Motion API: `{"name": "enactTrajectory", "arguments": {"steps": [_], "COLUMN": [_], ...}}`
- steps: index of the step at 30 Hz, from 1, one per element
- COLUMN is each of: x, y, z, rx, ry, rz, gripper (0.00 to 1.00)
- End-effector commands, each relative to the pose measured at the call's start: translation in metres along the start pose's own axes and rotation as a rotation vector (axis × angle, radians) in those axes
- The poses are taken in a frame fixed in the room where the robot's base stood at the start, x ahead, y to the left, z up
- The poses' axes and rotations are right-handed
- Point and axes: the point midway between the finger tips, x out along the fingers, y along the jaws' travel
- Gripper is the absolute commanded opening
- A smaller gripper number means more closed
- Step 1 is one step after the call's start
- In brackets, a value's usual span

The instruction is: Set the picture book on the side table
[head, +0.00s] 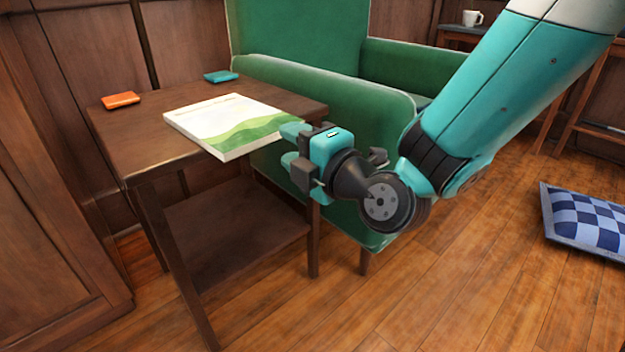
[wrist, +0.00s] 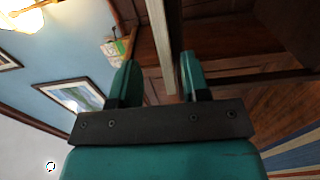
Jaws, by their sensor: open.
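The picture book (head: 228,122), white with green hills on its cover, lies flat on the dark wood side table (head: 135,150), near its front right part. My gripper (head: 290,145) is open at the book's right corner, one finger higher and one lower. I cannot tell whether it touches the book or the table. In the wrist view, a pale edge, seemingly of the book (wrist: 158,40), runs between the two spread fingers (wrist: 156,70), with a brown strip beside it. Nothing is clamped.
An orange object (head: 120,100) and a teal object (head: 221,76) lie at the back of the tabletop. A green armchair (head: 330,85) stands close behind and right. A lower shelf (head: 235,228) sits under the tabletop. A checked blue cushion (head: 590,220) lies on the floor.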

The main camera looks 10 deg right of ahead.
Motion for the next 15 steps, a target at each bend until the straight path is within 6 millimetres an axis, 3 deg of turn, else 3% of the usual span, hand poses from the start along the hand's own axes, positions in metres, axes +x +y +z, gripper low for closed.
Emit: {"name": "enactTrajectory", "arguments": {"steps": [3,15], "x": [-0.025,-0.045], "y": [-0.007,-0.002], "z": [0.0,-0.001], "rx": [-0.001,-0.002], "ry": [-0.002,0.004], "rz": [0.004,0.002], "gripper": [0.42,0.42]}}
